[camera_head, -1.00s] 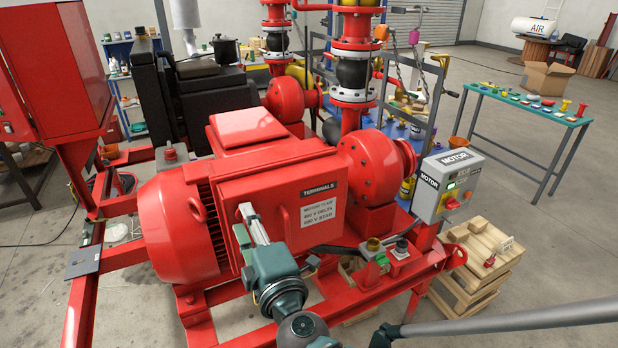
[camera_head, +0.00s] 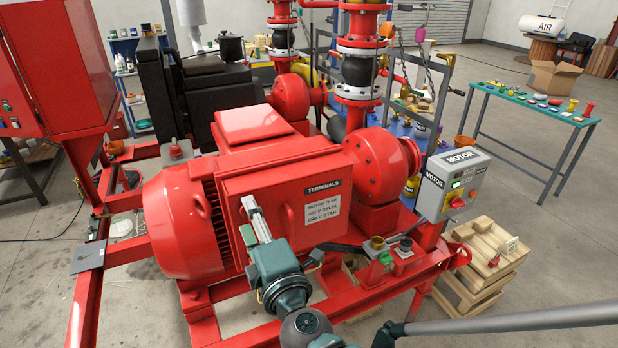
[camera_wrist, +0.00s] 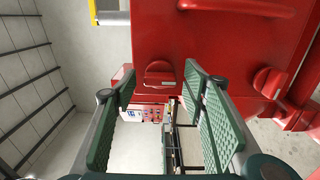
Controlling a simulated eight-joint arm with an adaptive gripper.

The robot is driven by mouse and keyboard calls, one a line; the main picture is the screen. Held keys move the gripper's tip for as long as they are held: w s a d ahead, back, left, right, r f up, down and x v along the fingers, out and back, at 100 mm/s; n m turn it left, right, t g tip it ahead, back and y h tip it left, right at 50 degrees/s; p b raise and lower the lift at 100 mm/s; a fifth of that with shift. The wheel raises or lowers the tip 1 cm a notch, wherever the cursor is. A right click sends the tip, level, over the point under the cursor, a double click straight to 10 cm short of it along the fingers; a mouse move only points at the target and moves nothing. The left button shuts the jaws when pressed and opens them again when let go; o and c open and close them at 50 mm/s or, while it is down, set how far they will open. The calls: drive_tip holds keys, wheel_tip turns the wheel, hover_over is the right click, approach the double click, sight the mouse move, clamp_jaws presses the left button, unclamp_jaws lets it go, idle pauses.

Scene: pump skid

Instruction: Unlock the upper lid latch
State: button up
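The red terminal box lid (camera_head: 285,215) carries a label and a handle. It also fills the upper part of the wrist view (camera_wrist: 220,45). The upper lid latch (camera_wrist: 160,75) is a small red knob at the lid's edge, lying across the wrist picture. It shows in the gap between my gripper's fingertips (camera_wrist: 159,82). I cannot tell whether either finger touches it. The lower latch (camera_wrist: 270,82) stands right of the fingers, its grip slanted. My gripper (camera_head: 251,208) is open and empty at the lid's left edge in the head view, where it hides the latches.
The lid's handle (camera_wrist: 240,8) is at the top of the wrist view. The large finned motor (camera_head: 180,225) lies left of the box. A motor control box (camera_head: 450,184) stands to the right. Brass and black fittings (camera_head: 390,248) sit on the frame below.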

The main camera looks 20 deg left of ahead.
drive_tip(key=shift+s+d, duration=0.1)
drive_tip(key=v, duration=1.1)
drive_tip(key=shift+s+d, duration=0.25)
idle(0.5)
idle(0.5)
drive_tip(key=w+d+f+m+h, duration=0.1)
drive_tip(key=w+d+m+h, duration=0.35)
drive_tip(key=d, duration=0.45)
drive_tip(key=w+d+f+m+t+h, duration=0.1)
drive_tip(key=w+d+m+h, duration=0.2)
drive_tip(key=w+d+m, duration=0.45)
drive_tip(key=w+d+f+m+h, duration=0.1)
drive_tip(key=w+d+m+h, duration=0.25)
drive_tip(key=d, duration=0.65)
drive_tip(key=s+d+f+m+g+h, duration=0.25)
drive_tip(key=d+m, duration=0.35)
drive_tip(key=d, duration=0.7)
drive_tip(key=s+d+f+m+g, duration=0.1)
drive_tip(key=s+d+m+g, duration=0.3)
drive_tip(key=s, duration=0.4)
drive_tip(key=shift+s+d+f+m+y, duration=0.2)
drive_tip(key=shift+d+f+m+y, duration=0.2)
drive_tip(key=shift+d+m, duration=0.6)
